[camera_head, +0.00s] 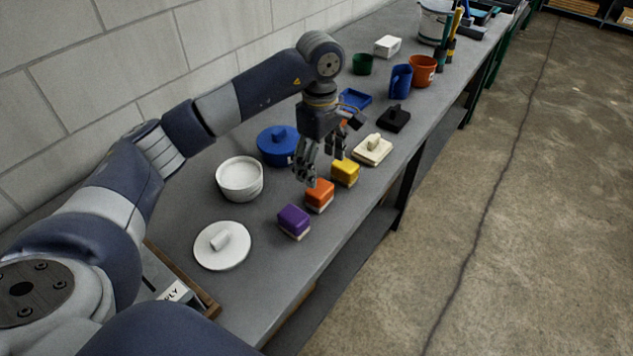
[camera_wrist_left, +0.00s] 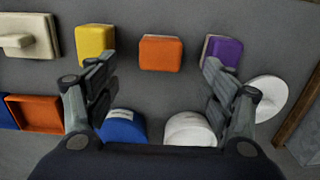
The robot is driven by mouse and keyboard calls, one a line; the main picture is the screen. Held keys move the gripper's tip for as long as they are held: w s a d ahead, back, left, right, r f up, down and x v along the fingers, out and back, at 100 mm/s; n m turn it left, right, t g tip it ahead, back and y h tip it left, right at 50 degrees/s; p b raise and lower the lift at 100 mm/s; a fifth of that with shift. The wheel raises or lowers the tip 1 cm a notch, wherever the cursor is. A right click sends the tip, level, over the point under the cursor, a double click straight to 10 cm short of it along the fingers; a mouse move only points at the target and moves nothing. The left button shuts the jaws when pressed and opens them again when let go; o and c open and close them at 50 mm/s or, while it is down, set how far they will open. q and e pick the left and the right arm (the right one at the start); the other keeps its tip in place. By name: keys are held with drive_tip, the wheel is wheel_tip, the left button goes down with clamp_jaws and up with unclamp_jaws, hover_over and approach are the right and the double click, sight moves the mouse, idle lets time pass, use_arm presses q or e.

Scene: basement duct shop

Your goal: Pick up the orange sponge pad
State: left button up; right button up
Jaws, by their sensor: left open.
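The orange sponge pad (camera_head: 319,194) is a small block with a pale base on the grey bench, between a yellow sponge pad (camera_head: 345,171) and a purple sponge pad (camera_head: 293,221). In the left wrist view the orange pad (camera_wrist_left: 161,53) lies ahead of the fingertips, centred between them and apart from both. My left gripper (camera_head: 321,164) is open and empty above the bench, just behind the orange pad in the head view. In the left wrist view its two fingers (camera_wrist_left: 158,70) are spread wide. My right gripper is not in view.
A blue lidded pot (camera_head: 277,145), white bowls (camera_head: 239,178) and a white lid (camera_head: 222,245) stand behind and left. A cream block with a handle (camera_head: 372,150) and an orange pot (camera_head: 422,70) stand farther along. A block wall (camera_head: 80,70) bounds the bench's back.

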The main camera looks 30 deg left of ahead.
sight(320, 187)
use_arm(q)
drive_tip(key=f, duration=0.2)
drive_tip(key=f+p, duration=0.1)
drive_tip(key=f, duration=0.1)
drive_tip(key=shift+s+f, duration=0.1)
drive_tip(key=shift+s, duration=0.15)
drive_tip(key=shift+f, duration=0.35)
drive_tip(key=f+p, duration=0.1)
drive_tip(key=f, duration=0.1)
drive_tip(key=f+p, duration=0.1)
drive_tip(key=f, duration=0.1)
drive_tip(key=shift+w+f+p, duration=0.2)
drive_tip(key=shift+f+p, duration=0.1)
drive_tip(key=shift+f, duration=0.5)
drive_tip(key=shift+c, duration=0.2)
drive_tip(key=c, duration=1.2)
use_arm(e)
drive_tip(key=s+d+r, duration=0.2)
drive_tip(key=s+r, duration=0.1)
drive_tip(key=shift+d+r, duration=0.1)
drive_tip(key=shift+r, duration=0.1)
use_arm(q)
drive_tip(key=shift+c, duration=0.2)
